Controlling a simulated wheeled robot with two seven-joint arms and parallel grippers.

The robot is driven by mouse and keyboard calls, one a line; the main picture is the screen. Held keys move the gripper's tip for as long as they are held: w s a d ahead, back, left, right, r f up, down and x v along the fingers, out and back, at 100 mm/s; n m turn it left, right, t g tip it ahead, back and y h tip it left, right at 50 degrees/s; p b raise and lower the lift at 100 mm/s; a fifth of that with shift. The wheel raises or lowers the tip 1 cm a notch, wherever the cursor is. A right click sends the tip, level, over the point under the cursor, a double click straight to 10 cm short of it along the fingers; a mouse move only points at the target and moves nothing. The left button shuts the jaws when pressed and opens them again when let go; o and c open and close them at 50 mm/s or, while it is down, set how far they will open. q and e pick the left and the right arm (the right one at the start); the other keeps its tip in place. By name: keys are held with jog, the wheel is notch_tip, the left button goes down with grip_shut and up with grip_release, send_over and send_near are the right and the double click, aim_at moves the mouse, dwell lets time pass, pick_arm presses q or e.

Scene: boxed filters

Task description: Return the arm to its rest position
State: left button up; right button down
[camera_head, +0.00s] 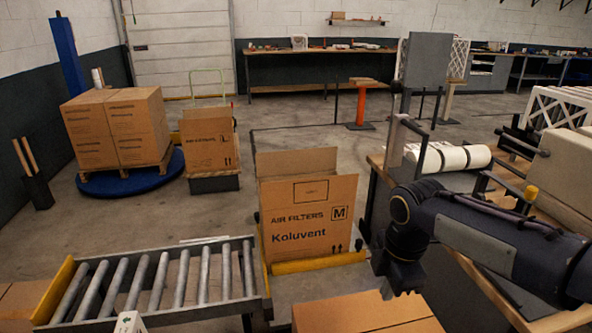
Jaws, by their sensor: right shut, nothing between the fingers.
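My right arm comes in from the right edge. My right gripper (404,284) is shut and empty, pointing down. It is above and behind a closed cardboard box (365,314) at the bottom edge, to the right of an open carton (308,222). The carton is marked "AIR FILTERS", "M" and "Koluvent", with its top flaps up; its inside is hidden. My left gripper is out of view.
A roller conveyor (165,284) runs along the lower left. A workbench (478,270) with paper rolls (452,157) stands under my right arm. Stacked cartons (115,128) sit on a pallet at the back left. Open floor lies beyond the carton.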

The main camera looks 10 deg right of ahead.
jog(key=s+a+m+t+y+p, duration=0.2)
jog(key=s+m+t+y+p, duration=0.1)
jog(key=s+m, duration=1.4)
jog(key=m+t, duration=0.1)
jog(key=m, duration=0.1)
jog(key=shift+a+r+m+t+y, duration=0.2)
jog(key=shift+m+t+y, duration=0.1)
